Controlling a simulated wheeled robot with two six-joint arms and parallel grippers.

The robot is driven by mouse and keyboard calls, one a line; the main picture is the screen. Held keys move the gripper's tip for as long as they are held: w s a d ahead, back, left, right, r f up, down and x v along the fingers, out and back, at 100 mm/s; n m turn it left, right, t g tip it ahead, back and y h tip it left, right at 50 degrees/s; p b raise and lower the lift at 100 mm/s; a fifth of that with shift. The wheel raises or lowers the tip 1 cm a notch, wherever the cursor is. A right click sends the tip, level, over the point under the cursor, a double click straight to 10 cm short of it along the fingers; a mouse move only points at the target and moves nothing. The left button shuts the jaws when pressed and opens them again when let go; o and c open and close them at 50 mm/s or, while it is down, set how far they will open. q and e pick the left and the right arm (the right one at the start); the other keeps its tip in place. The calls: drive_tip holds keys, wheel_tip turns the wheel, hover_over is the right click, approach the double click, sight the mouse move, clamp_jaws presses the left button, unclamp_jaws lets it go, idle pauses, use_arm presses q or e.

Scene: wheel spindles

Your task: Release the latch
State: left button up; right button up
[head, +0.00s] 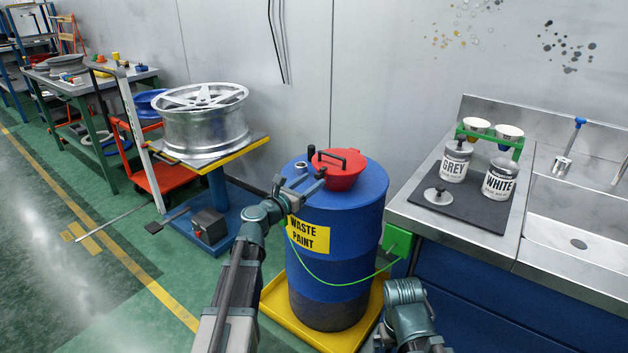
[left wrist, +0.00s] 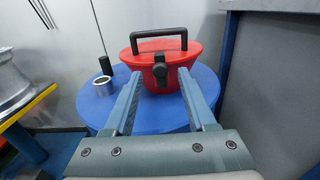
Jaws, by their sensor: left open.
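A red lidded funnel (head: 340,176) with a black handle sits on top of the blue waste paint drum (head: 362,190). In the left wrist view the funnel (left wrist: 186,52) has a black latch (left wrist: 160,72) on its near side. My left gripper (head: 303,184) is open at the near left edge of the drum top. In the left wrist view its fingers (left wrist: 160,85) point at the funnel, with the latch between the tips in the picture. I cannot tell whether they touch it. My right gripper is out of view; only part of my right arm shows.
A small metal cap (left wrist: 102,86) stands on the drum left of the funnel. A wheel stand with a silver rim (head: 204,125) is on the left. A steel counter (head: 455,232) with paint cans and a sink is on the right. A green cable hangs before the drum.

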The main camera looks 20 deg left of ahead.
use_arm(q)
drive_tip(key=shift+x, duration=0.95)
clamp_jaws()
